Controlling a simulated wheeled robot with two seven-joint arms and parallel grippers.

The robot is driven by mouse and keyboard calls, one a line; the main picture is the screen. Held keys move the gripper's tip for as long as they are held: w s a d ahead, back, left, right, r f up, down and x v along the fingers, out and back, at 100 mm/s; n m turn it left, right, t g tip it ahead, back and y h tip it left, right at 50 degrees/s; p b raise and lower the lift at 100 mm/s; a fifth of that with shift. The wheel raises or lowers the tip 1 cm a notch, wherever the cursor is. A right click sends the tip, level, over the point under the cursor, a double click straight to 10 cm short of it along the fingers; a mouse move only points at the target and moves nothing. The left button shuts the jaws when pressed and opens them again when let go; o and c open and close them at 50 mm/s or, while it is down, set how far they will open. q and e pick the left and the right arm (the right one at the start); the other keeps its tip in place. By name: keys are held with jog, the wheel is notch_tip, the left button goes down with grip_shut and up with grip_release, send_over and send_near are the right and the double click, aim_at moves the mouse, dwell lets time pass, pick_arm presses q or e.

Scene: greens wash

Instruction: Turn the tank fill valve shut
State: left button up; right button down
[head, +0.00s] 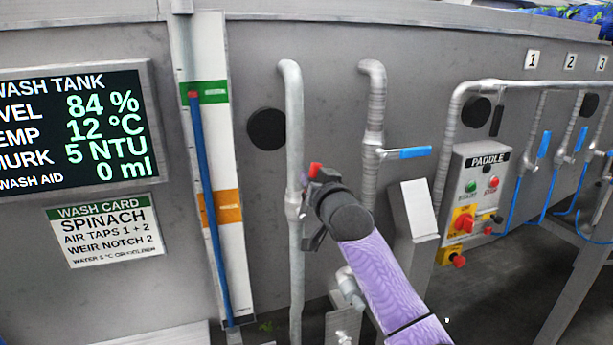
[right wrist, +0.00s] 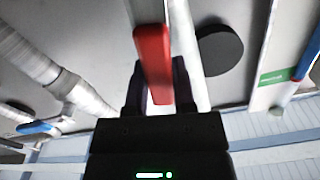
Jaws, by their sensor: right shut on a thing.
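A valve with a red lever (head: 315,169) sits on the left grey vertical pipe (head: 293,120). My right gripper (head: 318,190), on its purple arm, reaches this valve and covers most of it. In the right wrist view the red lever (right wrist: 153,60) lies between the two dark fingers of my right gripper (right wrist: 155,90), which is shut on it. How far the lever is turned is hard to tell, as the gripper hides part of it. The wash tank screen (head: 75,125) reads 84 %, 12 °C, 5 NTU and 0 ml. My left gripper is not in view.
A second pipe with a blue lever (head: 408,153) stands to the right. Further right are the paddle control box (head: 483,190) and blue-levered air taps (head: 543,145). A level gauge (head: 207,170) and a wash card (head: 105,230) are on the left.

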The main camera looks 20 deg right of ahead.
jog(key=d+f+m+b, duration=0.3)
jog(key=d+f+m, duration=0.3)
jog(key=m, duration=0.9)
jog(key=shift+d+f+b, duration=0.2)
jog(key=shift+f+b, duration=0.2)
jog(key=shift+f, duration=0.75)
jog(key=shift+w+f, duration=0.1)
jog(key=shift+c, duration=2.2)
grip_release()
jog(key=s+p, duration=0.2)
jog(key=s, duration=0.8)
jog(key=shift+d, duration=0.15)
